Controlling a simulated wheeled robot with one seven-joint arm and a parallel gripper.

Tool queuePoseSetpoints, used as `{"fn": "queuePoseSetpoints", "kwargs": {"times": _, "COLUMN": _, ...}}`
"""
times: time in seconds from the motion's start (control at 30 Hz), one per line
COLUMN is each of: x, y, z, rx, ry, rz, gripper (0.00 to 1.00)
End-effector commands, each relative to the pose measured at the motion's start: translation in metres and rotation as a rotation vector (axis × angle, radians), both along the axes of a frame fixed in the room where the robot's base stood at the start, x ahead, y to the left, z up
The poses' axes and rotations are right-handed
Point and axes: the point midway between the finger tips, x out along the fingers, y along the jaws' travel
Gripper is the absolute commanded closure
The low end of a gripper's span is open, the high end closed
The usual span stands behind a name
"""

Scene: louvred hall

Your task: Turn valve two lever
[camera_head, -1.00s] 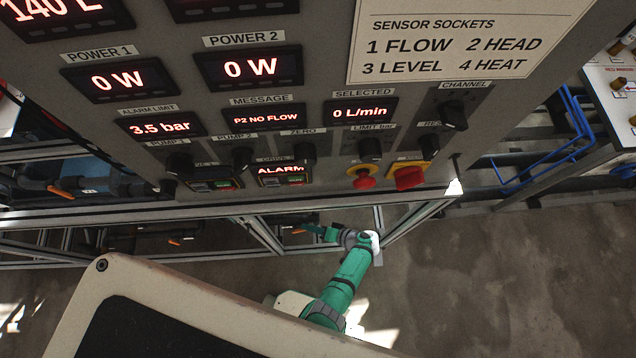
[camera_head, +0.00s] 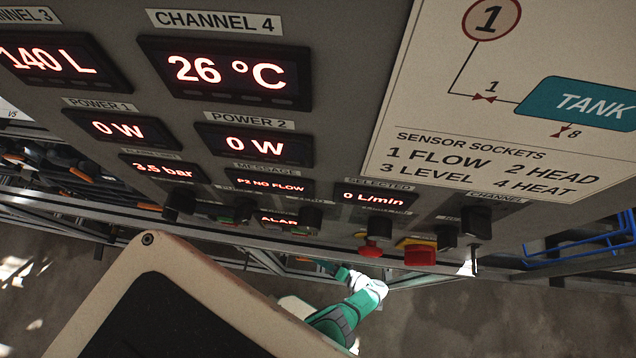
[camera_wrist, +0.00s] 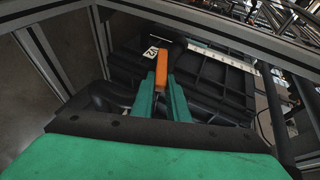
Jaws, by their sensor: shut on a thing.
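In the wrist view, an orange lever (camera_wrist: 161,67) stands between the green fingers of my gripper (camera_wrist: 162,80). The fingers are shut on it. A small white tag (camera_wrist: 150,53) beside the lever seems to read V2. A black pipe (camera_wrist: 110,93) runs behind the fingers, and the valve body is mostly hidden by them. In the head view, my green arm reaches under the control panel (camera_head: 330,95); the fingers and the lever cannot be made out there.
The panel's message display (camera_head: 269,185) reads "P2 NO FLOW", and both power displays read 0 W. Red knobs (camera_head: 370,248) jut from its lower edge. Metal frame rails (camera_wrist: 215,25) enclose the valve area in the wrist view.

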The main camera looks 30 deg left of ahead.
Motion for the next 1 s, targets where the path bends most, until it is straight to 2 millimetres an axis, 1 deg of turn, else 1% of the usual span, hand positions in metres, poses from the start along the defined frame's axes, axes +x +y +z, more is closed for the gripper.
{"fn": "queuePoseSetpoints", "kwargs": {"times": 0.2, "x": 0.002, "y": -0.001, "z": 0.000, "rx": -0.001, "ry": -0.002, "rz": -0.004, "gripper": 1.00}}
{"fn": "queuePoseSetpoints", "kwargs": {"times": 0.23, "x": 0.002, "y": -0.001, "z": 0.000, "rx": -0.001, "ry": -0.003, "rz": -0.005, "gripper": 0.84}}
{"fn": "queuePoseSetpoints", "kwargs": {"times": 0.27, "x": 0.003, "y": -0.001, "z": 0.000, "rx": -0.001, "ry": -0.002, "rz": -0.006, "gripper": 0.77}}
{"fn": "queuePoseSetpoints", "kwargs": {"times": 0.3, "x": 0.003, "y": -0.002, "z": 0.000, "rx": -0.001, "ry": -0.002, "rz": -0.007, "gripper": 0.67}}
{"fn": "queuePoseSetpoints", "kwargs": {"times": 0.67, "x": 0.002, "y": -0.004, "z": 0.001, "rx": -0.001, "ry": -0.001, "rz": -0.006, "gripper": 0.67}}
{"fn": "queuePoseSetpoints", "kwargs": {"times": 0.77, "x": 0.002, "y": -0.013, "z": 0.004, "rx": -0.001, "ry": -0.003, "rz": -0.010, "gripper": 0.67}}
{"fn": "queuePoseSetpoints", "kwargs": {"times": 0.83, "x": 0.002, "y": -0.023, "z": 0.007, "rx": -0.002, "ry": -0.003, "rz": -0.010, "gripper": 0.67}}
{"fn": "queuePoseSetpoints", "kwargs": {"times": 1.0, "x": 0.002, "y": -0.055, "z": 0.019, "rx": -0.003, "ry": -0.003, "rz": -0.014, "gripper": 0.67}}
